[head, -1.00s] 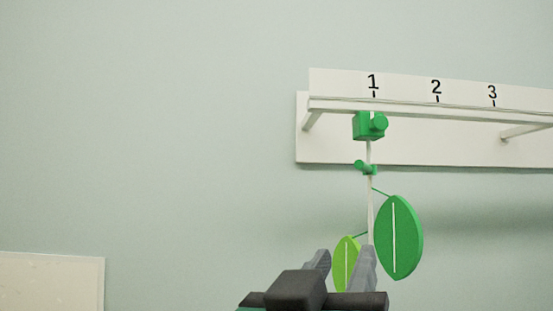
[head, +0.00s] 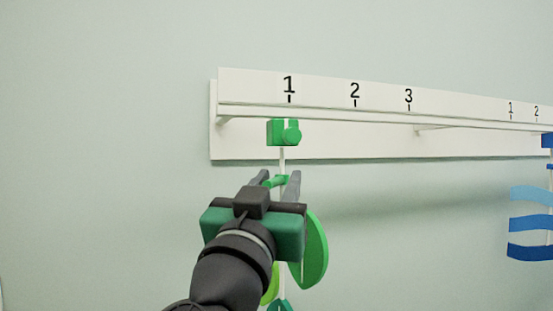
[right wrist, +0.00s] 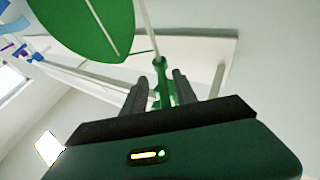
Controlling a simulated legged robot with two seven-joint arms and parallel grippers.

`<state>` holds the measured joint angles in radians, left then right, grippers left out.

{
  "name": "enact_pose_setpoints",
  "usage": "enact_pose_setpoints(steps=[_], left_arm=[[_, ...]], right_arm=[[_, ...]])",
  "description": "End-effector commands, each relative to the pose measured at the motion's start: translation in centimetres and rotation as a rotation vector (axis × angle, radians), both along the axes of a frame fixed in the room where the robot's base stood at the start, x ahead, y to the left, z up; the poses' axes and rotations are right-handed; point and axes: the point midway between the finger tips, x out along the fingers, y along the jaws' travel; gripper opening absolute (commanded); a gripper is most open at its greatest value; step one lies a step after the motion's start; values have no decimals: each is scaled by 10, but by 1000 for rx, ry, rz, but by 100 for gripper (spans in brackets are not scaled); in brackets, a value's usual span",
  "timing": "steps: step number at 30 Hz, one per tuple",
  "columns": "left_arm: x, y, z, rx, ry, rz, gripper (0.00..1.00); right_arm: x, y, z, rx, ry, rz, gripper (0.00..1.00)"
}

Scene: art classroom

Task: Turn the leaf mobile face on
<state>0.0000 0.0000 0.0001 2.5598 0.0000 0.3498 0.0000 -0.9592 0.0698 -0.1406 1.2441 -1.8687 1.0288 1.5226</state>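The leaf mobile hangs from a green clamp (head: 276,133) under mark 1 of the white rail. Below it are a thin white rod, a small green crossbar (head: 275,181), a large green leaf (head: 315,252) and a light green leaf (head: 270,288), partly hidden by my arm. The large leaf (right wrist: 85,22) also shows in the right wrist view. My right gripper (head: 278,182) is at the crossbar, its fingers apart on either side. In the right wrist view, green parts of the mobile show between the fingers (right wrist: 160,88), with gaps beside them. My left gripper is out of view.
The white rail (head: 350,112) with numbered marks runs along the wall above the gripper. A blue wavy mobile (head: 530,223) hangs at the far right. The wall area left of the mobile is clear.

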Motion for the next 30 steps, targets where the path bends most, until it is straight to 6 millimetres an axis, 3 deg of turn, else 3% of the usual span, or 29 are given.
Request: enact_pose_setpoints(steps=[8, 16, 30], left_arm=[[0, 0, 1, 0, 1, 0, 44], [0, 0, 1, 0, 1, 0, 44], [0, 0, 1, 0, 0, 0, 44]], right_arm=[[2, 1, 0, -1, -1, 1, 34], [3, 1, 0, -1, 0, 1, 0], [3, 1, -1, -1, 1, 0, 0]])
